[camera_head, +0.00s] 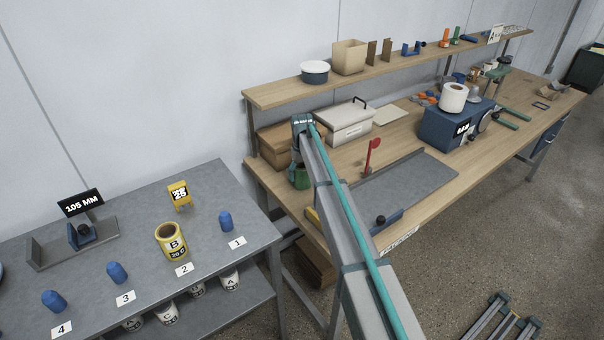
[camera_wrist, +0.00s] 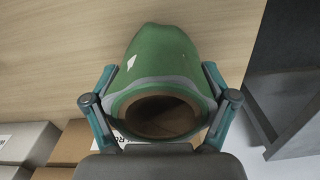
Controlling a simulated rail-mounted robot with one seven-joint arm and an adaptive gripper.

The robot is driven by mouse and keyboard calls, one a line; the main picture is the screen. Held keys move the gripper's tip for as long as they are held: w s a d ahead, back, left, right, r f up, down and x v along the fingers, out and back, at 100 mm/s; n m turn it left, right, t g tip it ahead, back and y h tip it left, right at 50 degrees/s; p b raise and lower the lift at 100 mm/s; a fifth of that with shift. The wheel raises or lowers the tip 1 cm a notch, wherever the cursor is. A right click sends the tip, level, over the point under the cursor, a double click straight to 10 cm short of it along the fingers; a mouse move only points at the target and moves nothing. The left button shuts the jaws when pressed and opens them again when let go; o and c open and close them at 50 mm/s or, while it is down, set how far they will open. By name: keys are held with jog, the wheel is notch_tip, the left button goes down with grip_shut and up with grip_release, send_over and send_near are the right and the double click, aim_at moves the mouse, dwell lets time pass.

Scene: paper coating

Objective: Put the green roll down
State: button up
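The green roll (camera_head: 301,178) is at the left end of the wooden workbench, below the end of my arm. In the wrist view, the green roll (camera_wrist: 162,58) has its hollow, grey-rimmed end towards the camera, with a small white mark on its side. My gripper (camera_wrist: 160,76) has one teal finger on each side of the roll, and both appear to press against it. In the head view, my gripper (camera_head: 300,158) is partly hidden by my arm. I cannot tell whether the roll touches the wooden top.
A cardboard box (camera_head: 277,145) and a white lidded box (camera_head: 346,123) stand behind the roll.

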jog(key=shift+o, duration=0.6)
jog(key=shift+r, duration=0.1)
notch_tip(320, 180, up, 12)
jog(key=b, duration=0.4)
dwell(1.2)
